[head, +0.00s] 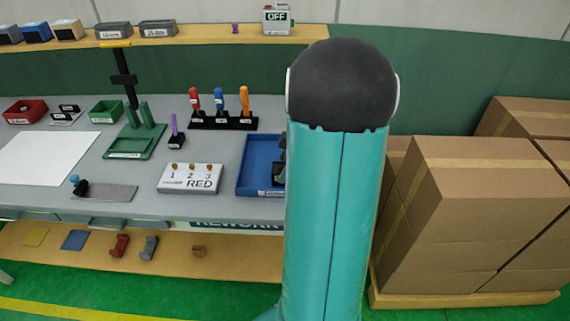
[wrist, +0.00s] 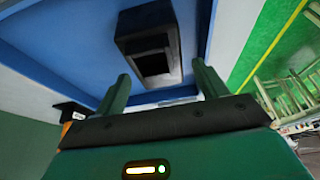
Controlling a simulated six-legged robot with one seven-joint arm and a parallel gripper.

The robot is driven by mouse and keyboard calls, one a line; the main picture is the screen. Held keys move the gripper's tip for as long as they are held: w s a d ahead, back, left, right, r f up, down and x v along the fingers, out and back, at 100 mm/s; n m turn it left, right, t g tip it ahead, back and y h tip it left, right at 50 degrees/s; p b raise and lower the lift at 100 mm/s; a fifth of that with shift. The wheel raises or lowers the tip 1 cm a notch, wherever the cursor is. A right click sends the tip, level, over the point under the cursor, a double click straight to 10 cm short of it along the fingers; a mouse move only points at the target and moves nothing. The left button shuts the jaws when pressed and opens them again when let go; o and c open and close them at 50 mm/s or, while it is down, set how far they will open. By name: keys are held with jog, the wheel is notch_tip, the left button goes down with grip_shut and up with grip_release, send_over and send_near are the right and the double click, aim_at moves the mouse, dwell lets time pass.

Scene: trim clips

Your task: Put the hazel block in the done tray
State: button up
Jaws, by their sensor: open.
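A small brown block (head: 199,251), which may be the hazel block, lies on the lower wooden shelf in the head view. It does not show in the wrist view. A green tray (head: 106,111) and a red tray (head: 25,111) stand at the back left of the bench; their labels are too small to read, so I cannot tell which is the done tray. My gripper (wrist: 162,88) is open and empty over the blue tray (wrist: 75,35), with a black box-shaped thing (wrist: 148,40) beyond its fingers. In the head view my arm hides most of the gripper.
The blue tray (head: 259,164) is at the bench's right. A white RED panel (head: 190,179), coloured-handled tools (head: 220,105) and a green stand (head: 136,140) occupy the bench. Red (head: 120,246) and grey (head: 149,247) pieces share the lower shelf. Cardboard boxes (head: 480,200) stand right.

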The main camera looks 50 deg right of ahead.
jog(key=v, duration=1.2)
jog(key=w+a+r+m+h, duration=0.1)
jog(key=w+a+r+m, duration=0.2)
jog(key=a, duration=0.9)
jog(key=s+a+m+t+h, duration=0.1)
jog(key=s+a+m, duration=0.1)
jog(key=a, duration=1)
jog(key=s+a+r+m+t, duration=0.1)
jog(key=s+a, duration=0.4)
jog(key=a, duration=0.7)
jog(key=shift+a+r+m+h, duration=0.25)
jog(key=shift+m+h, duration=0.15)
jog(key=shift+m, duration=0.5)
jog(key=shift+s, duration=0.15)
